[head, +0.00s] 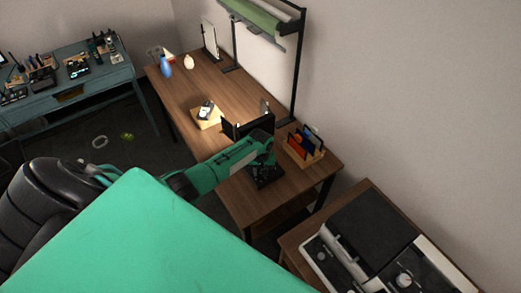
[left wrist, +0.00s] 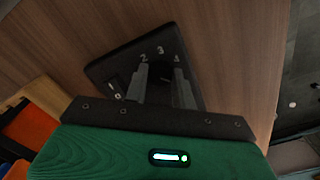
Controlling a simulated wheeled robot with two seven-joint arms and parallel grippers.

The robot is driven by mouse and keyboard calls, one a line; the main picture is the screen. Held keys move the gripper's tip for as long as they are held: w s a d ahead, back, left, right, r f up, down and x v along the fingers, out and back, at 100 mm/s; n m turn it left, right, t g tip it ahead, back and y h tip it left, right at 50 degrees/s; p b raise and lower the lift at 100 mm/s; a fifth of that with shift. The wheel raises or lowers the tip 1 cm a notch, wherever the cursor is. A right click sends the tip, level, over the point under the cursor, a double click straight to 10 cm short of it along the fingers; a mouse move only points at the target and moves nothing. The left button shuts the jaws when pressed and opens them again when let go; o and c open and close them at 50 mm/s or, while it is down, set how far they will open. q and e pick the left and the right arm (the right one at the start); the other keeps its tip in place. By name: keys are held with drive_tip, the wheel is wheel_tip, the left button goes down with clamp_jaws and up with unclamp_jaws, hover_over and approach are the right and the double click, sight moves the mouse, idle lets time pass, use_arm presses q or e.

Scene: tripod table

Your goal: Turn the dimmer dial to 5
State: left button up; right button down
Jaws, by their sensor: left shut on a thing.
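The dimmer is a black plate (left wrist: 117,68) lying on the wooden table; it also shows in the head view (head: 268,180) near the table's front end. White numerals 2, 3 and 4 show along its far edge, and a 0 and a small light mark sit at its left side. My left gripper (left wrist: 161,85) is over the middle of the plate, its two grey fingers shut on the dial. The fingers and the gripper body hide the dial and its pointer, so I cannot read its setting. In the head view my left gripper (head: 263,161) reaches down to the plate. My right gripper is not in view.
On the wooden table (head: 240,193), an organizer (head: 305,156) with orange and blue items stands right of the dimmer. A dark upright panel (head: 236,130) and a wooden block (head: 206,121) stand beyond. A turntable cabinet (head: 370,192) is at the lower right.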

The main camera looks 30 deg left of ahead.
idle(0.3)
use_arm(q)
drive_tip(key=o, duration=0.9)
drive_tip(key=shift+c, duration=0.2)
drive_tip(key=shift+o, duration=0.7)
wheel_tip(320, 180, up, 14)
drive_tip(key=b, duration=0.2)
drive_tip(key=shift+d+f, duration=0.1)
drive_tip(key=shift+f, duration=0.05)
